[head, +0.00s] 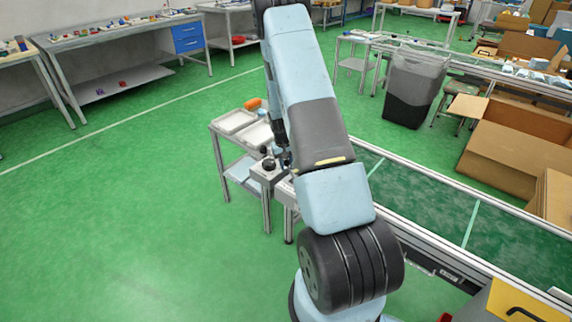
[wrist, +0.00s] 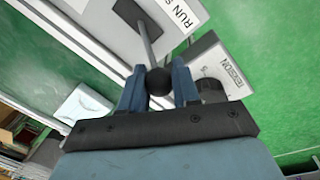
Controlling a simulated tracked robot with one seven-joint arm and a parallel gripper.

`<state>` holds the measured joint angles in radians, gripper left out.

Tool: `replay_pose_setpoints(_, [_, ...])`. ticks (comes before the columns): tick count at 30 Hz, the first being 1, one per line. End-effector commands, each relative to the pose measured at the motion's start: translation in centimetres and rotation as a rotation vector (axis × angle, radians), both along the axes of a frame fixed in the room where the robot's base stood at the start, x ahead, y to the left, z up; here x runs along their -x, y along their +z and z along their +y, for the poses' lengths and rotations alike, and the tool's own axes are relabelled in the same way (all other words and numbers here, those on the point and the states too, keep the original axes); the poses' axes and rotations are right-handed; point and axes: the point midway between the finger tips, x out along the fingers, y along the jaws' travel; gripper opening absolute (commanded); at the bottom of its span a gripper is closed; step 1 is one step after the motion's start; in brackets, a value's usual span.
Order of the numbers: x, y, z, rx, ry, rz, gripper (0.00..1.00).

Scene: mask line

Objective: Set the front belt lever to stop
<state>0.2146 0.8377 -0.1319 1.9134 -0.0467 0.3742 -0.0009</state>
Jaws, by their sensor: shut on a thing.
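A white label (wrist: 178,14) beside the pivot reads "RUN S…", cut off by the frame edge. My gripper (wrist: 158,72) is shut on the ball knob, one blue finger on each side of it. The lever slants between the pivot and my fingers.
A box labelled TENSION (wrist: 215,62) with a black dial (wrist: 210,90) sits close beside my right finger. A small cart (head: 220,150) with white trays stands left of the arm. Open green floor (head: 110,220) lies to the left; cardboard boxes (head: 515,145) stand beyond the belt.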

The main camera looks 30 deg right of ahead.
Motion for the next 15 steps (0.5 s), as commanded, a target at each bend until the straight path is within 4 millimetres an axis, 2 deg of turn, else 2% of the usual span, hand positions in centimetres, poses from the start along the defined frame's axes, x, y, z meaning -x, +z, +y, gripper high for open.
replay_pose_setpoints(10, [1.1, 0.7, -0.5, -0.043, -0.004, -0.119, 0.0])
replay_pose_setpoints(15, [1.8, 0.9, -0.6, -0.041, 0.001, -0.114, 0.0])
